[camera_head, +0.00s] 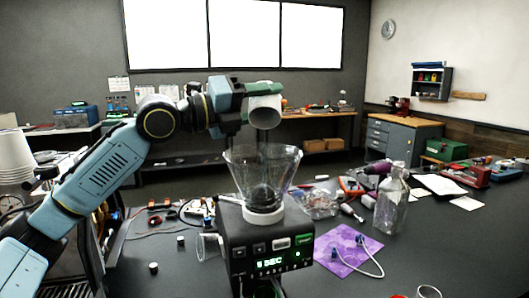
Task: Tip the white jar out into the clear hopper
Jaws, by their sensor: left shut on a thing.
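My left gripper (244,101) comes in from the left and is shut on the white jar (265,112). The jar is held tilted, mouth downward, above the clear hopper (240,168) and apart from it. A dark streak shows below the jar's mouth, down into the hopper. Dark contents show in the lower part of the hopper. The hopper is a wide clear funnel on a white collar, on top of the black brewer (250,245) with a green lit display. My right gripper is not in view.
A glass bottle (391,205) stands on the dark table to the right. A purple mat (345,252) with a white cable lies beside the brewer. Small parts and tools lie behind it. Stacked white cups (14,155) stand at the far left.

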